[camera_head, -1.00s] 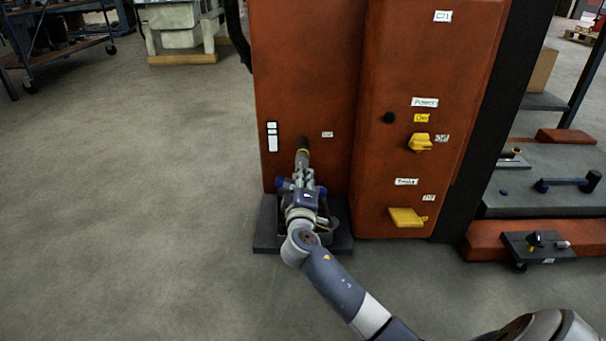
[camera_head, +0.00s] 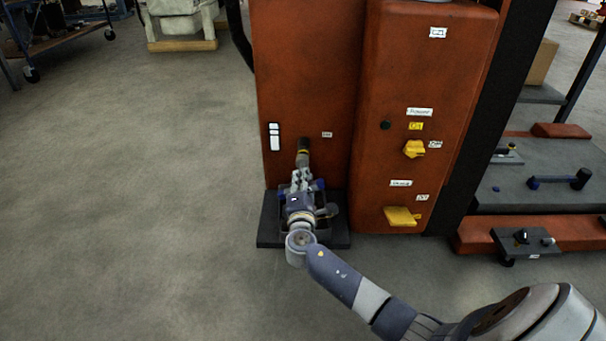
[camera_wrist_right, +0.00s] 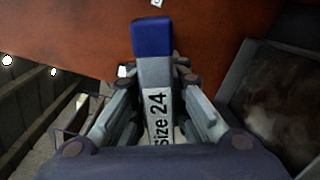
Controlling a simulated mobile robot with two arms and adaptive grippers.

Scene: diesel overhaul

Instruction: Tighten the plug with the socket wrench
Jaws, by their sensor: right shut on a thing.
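My right gripper (camera_head: 301,178) is low in front of the red engine housing (camera_head: 305,70). In the right wrist view it is shut on the socket wrench (camera_wrist_right: 155,72), a grey bar marked "Size 24" with a blue end towards the red surface. In the head view a dark piece with a yellow band (camera_head: 303,152) stands out at the housing, just beyond the fingertips. I cannot tell whether it belongs to the wrench or to the housing. I cannot make out the plug. My left gripper is not in view.
A dark tray (camera_head: 268,236) lies on the floor under my right gripper. Yellow handles (camera_head: 414,149) and (camera_head: 401,216) stick out from the housing to the right. A blue-ended tool (camera_head: 560,182) lies on a grey platform (camera_head: 530,199).

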